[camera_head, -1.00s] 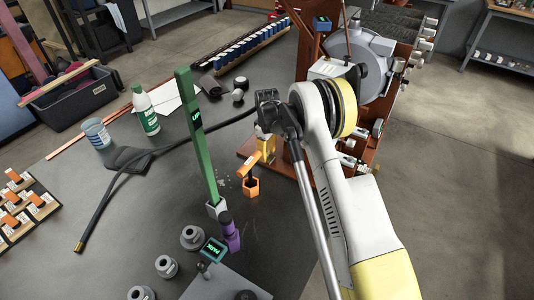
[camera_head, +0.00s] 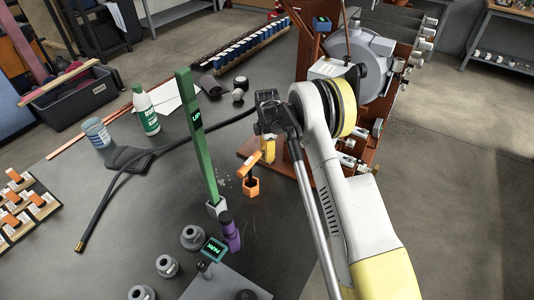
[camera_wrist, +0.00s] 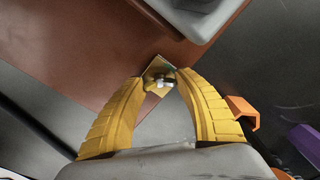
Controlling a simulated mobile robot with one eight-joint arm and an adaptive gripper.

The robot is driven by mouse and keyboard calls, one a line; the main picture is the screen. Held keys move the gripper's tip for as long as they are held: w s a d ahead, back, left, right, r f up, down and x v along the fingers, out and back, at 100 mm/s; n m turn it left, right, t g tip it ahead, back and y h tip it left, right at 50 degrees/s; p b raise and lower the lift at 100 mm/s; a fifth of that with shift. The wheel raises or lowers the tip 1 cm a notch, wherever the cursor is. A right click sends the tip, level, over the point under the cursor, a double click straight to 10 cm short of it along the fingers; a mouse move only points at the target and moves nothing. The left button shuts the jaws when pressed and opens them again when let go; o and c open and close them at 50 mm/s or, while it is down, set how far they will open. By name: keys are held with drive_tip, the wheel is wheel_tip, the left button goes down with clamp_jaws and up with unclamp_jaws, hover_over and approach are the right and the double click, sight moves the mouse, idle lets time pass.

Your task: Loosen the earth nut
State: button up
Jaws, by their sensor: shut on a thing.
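In the wrist view, a small brass-coloured plate (camera_wrist: 154,68) lies on the red-brown base. A small metallic nut (camera_wrist: 163,80), which I take for the earth nut, is on it. My gripper (camera_wrist: 160,84) has its two yellow fingers on either side of the nut, shut on it. The fingertips partly hide it, so its thread and exact seating do not show. In the head view my gripper (camera_head: 268,150) points down at the front left of the roaster base, and the nut is hidden there.
An orange hex-ended tool (camera_head: 251,187) stands close left of my gripper. A green upright bar marked UP (camera_head: 197,130) and a purple piece (camera_head: 230,232) stand further left. The roaster (camera_head: 365,65) rises behind. A black hose (camera_head: 140,152) crosses the dark bench.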

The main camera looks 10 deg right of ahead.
drive_tip(key=shift+n, duration=0.6)
drive_tip(key=o, duration=1.2)
wheel_tip(320, 180, up, 12)
